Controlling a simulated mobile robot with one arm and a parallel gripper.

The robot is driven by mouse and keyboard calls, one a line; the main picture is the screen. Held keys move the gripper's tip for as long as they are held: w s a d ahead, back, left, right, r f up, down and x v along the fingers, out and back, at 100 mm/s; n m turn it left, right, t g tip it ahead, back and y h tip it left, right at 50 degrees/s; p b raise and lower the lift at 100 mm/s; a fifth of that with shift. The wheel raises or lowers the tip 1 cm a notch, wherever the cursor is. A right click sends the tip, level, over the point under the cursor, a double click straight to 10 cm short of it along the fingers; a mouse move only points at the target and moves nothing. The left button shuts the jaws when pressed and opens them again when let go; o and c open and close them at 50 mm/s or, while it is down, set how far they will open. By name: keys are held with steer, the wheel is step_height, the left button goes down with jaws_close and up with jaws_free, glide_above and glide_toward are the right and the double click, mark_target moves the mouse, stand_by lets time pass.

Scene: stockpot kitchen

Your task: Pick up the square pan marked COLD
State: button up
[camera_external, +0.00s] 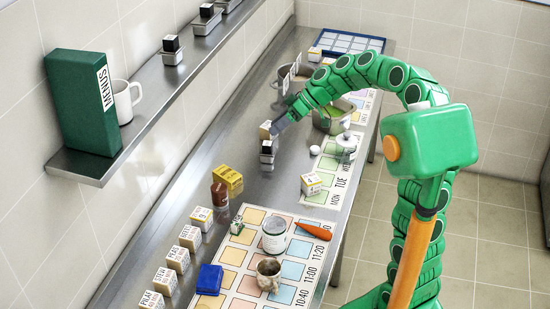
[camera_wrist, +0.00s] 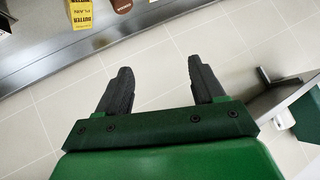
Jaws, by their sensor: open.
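I cannot read the word COLD in either view. A steel pan (camera_external: 306,73) stands toward the far end of the counter, partly hidden behind my arm, with small pale tags at its left side. A second steel vessel (camera_external: 322,122) with green contents stands nearer, also partly covered by my arm. My gripper (camera_external: 279,127) is left of this vessel, close to a small tan-topped block (camera_external: 265,131). In the wrist view my gripper (camera_wrist: 160,85) is open, with nothing between its two dark fingers. No pan shows in the wrist view.
A steel counter (camera_external: 160,230) runs along the tiled wall under a shelf (camera_external: 150,125).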

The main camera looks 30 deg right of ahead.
steer(key=w+d+f+t+y, duration=0.1)
steer(key=w+d+f+t, duration=0.2)
steer(key=w+d, duration=0.55)
steer(key=w+d+f+t, duration=0.3)
steer(key=w+d, duration=0.1)
steer(key=w, duration=0.9)
glide_toward(263, 146)
steer(key=w+f, duration=0.1)
steer(key=w, duration=0.1)
steer(key=shift+w+a+f+n, duration=0.3)
steer(key=shift+w+a+f, duration=0.25)
steer(key=shift+f, duration=0.3)
steer(key=shift+x, duration=3.7)
steer(key=c, duration=0.9)
